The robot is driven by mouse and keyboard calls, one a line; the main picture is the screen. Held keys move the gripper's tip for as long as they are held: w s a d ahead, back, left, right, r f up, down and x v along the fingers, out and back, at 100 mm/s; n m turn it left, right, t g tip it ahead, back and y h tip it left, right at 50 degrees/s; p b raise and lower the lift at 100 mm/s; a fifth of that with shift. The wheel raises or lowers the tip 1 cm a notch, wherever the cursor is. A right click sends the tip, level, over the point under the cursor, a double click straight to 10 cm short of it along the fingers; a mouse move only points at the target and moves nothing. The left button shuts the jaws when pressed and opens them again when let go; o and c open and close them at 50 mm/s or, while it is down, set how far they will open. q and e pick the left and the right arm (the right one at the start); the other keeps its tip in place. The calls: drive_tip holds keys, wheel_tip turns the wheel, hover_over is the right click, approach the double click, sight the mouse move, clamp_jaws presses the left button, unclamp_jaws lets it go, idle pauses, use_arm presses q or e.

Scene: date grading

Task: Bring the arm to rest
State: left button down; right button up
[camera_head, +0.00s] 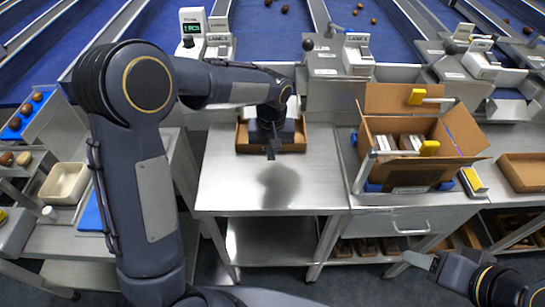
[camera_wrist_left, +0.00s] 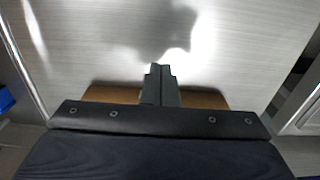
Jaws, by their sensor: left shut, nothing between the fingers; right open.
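My left gripper (camera_head: 271,152) hangs above the back part of the steel table (camera_head: 235,185), in front of a low brown box (camera_head: 242,138). Its fingers are together with nothing between them; the left wrist view also shows the closed fingers (camera_wrist_left: 160,80) over bare metal. The gripper casts a shadow on the table. My right gripper (camera_head: 420,260) is at the lower right in the head view, in front of the drawer unit and away from the tables' tops. It is open and empty.
An open cardboard carton (camera_head: 415,178) with packs inside stands on the right table. A white tray (camera_head: 64,183) and dates lie at the left. Blue conveyor lanes (camera_head: 270,40) with lane units run behind. The steel table's front is clear.

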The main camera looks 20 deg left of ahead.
use_arm(q)
wheel_tip(320, 180, up, 7)
drive_tip(key=s+a+r+t+h, duration=0.1)
drive_tip(key=s+a+r+h, duration=0.1)
drive_tip(key=s+a+r, duration=0.4)
drive_tip(key=s+f+t+h, duration=0.1)
drive_tip(key=s+t, duration=0.1)
drive_tip(key=s, duration=0.7)
drive_tip(key=s+f+m+t, duration=0.1)
drive_tip(key=s+f+t, duration=0.1)
drive_tip(key=s, duration=0.8)
drive_tip(key=shift+s+f+m+t+h, duration=0.15)
drive_tip(key=shift+f+m+t+h, duration=0.15)
drive_tip(key=shift+h, duration=0.1)
